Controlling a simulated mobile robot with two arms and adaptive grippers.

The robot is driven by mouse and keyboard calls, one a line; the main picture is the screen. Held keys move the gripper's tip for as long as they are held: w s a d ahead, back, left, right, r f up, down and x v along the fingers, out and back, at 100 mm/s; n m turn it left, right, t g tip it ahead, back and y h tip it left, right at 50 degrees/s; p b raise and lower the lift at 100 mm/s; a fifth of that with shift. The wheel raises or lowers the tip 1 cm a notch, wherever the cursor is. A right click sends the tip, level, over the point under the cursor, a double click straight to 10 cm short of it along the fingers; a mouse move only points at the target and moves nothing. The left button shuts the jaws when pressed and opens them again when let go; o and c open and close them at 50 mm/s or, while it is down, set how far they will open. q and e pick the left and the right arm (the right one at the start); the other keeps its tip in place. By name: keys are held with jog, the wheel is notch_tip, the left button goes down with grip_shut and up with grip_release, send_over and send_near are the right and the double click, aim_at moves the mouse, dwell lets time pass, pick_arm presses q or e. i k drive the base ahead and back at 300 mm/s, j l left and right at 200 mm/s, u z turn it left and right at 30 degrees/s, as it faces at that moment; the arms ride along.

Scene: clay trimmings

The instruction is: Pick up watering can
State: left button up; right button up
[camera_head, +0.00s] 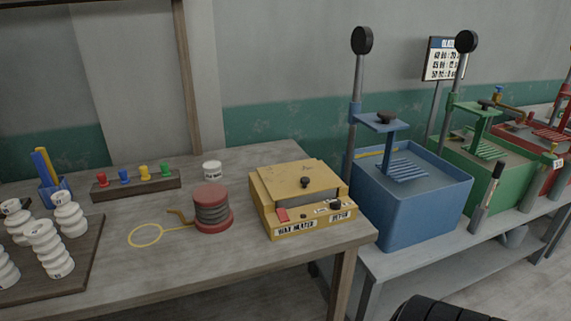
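I see no thing that is clearly a watering can in the head view. A small grey rounded object (514,237) sits under the right bench, partly hidden by it, and I cannot tell what it is.
Blue (412,205) and green (490,170) tubs stand on the right bench (440,262).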

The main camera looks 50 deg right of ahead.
aim_at(512, 239)
jog(key=z, duration=3.2)
